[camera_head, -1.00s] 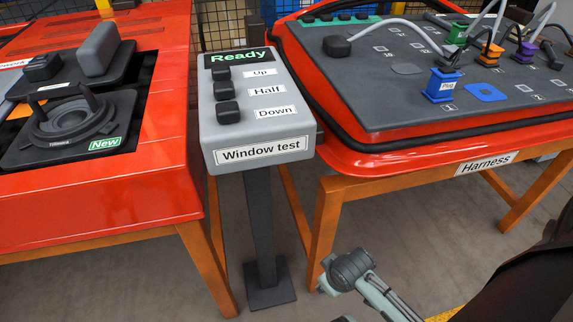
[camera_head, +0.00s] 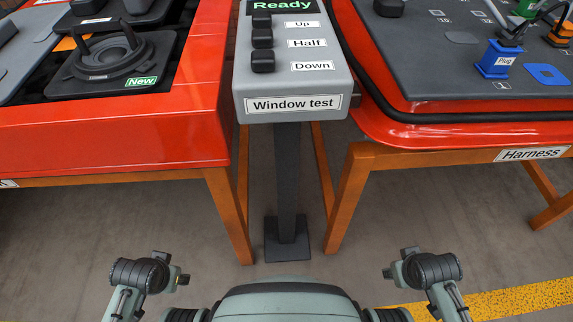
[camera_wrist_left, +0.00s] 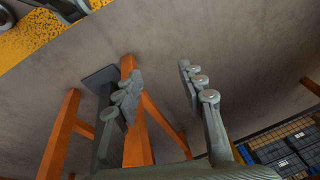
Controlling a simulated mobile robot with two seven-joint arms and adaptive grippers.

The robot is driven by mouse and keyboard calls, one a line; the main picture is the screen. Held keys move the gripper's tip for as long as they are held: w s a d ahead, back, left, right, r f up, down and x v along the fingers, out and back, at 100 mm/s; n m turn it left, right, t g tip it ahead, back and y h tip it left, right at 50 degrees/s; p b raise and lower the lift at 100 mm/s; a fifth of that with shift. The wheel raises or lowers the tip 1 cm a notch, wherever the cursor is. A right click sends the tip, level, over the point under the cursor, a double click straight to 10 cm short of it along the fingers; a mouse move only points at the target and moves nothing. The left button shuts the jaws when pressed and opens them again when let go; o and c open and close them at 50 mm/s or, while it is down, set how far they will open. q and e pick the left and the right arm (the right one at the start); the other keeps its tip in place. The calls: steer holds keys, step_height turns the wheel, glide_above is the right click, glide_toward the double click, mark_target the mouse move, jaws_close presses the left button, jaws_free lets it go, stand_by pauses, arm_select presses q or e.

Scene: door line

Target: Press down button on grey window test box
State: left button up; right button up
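The grey window test box (camera_head: 290,104) stands on a dark post between two red tables, in the upper middle of the head view. Three black buttons sit on its sloped top: Up (camera_head: 262,20), Half (camera_head: 262,39) and Down (camera_head: 263,62), the lowest. A green "Ready" display (camera_head: 281,7) is partly cut off at the top. My left gripper (camera_wrist_left: 158,82) is open and empty in the left wrist view, its fingers apart, with floor behind them. Both arm ends show low in the head view, well short of the box. The right gripper's fingers cannot be made out.
The left red table (camera_head: 100,140) holds a speaker (camera_head: 110,58) labelled "New". The right red table (camera_head: 440,128) carries the harness board (camera_head: 430,60) with plugs. Orange legs (camera_head: 229,215) flank the box's post (camera_head: 288,180). Bare floor lies in front of it.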

arm_select(q)
steer(key=shift+w+r, duration=0.1)
steer(key=shift+w, duration=0.15)
steer(key=c, duration=0.9)
steer(key=shift+w+d, duration=0.15)
jaws_close()
steer(key=shift+s, duration=0.25)
